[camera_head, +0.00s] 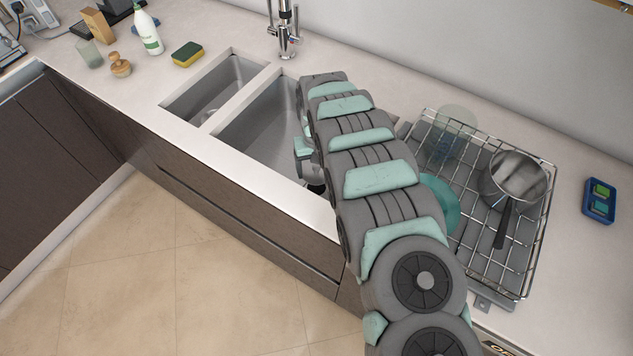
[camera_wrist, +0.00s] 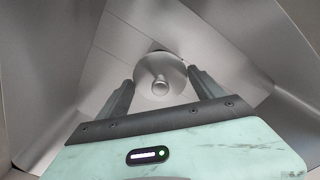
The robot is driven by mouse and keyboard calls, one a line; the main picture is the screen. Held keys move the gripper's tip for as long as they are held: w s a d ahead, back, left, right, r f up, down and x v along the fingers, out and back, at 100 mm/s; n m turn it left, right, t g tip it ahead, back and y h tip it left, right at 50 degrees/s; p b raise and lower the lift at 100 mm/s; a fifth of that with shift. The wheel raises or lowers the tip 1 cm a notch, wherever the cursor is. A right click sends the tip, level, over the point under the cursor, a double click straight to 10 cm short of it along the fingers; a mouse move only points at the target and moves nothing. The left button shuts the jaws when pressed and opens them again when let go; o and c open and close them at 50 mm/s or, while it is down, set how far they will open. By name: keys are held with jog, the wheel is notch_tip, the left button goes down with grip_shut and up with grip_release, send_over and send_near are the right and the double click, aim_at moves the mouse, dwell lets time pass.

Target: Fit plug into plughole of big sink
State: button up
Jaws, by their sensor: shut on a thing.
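The big sink (camera_head: 262,128) is the larger, right-hand steel basin in the counter. Its right part is hidden behind my arm. The wrist view looks down into the basin (camera_wrist: 95,65). The plug (camera_wrist: 160,82) is a round grey disc with a raised knob, between my gripper's fingertips (camera_wrist: 161,75). My gripper is shut on the plug, low in the basin. A small dark patch shows at the disc's far edge. The plughole is mostly hidden by the plug, and I cannot tell whether the plug is seated. The head view hides the plug.
A small basin (camera_head: 208,92) lies left of the big one, past a narrow divider. The tap (camera_head: 285,30) stands behind. A wire dish rack (camera_head: 520,230) with a pan (camera_head: 513,178) stands right of my arm. A sponge (camera_head: 187,54) and soap bottle (camera_head: 148,32) are far left.

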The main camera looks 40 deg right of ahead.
aim_at(316, 167)
jog(key=shift+s+f+b, duration=0.1)
jog(key=shift+f+b, duration=0.55)
jog(key=shift+f, duration=2.75)
jog(key=shift+f, duration=0.3)
jog(key=o, duration=1.6)
jog(key=shift+c, duration=0.2)
notch_tip(316, 167, up, 13)
jog(key=shift+f+p, duration=0.15)
jog(key=shift+p, duration=1)
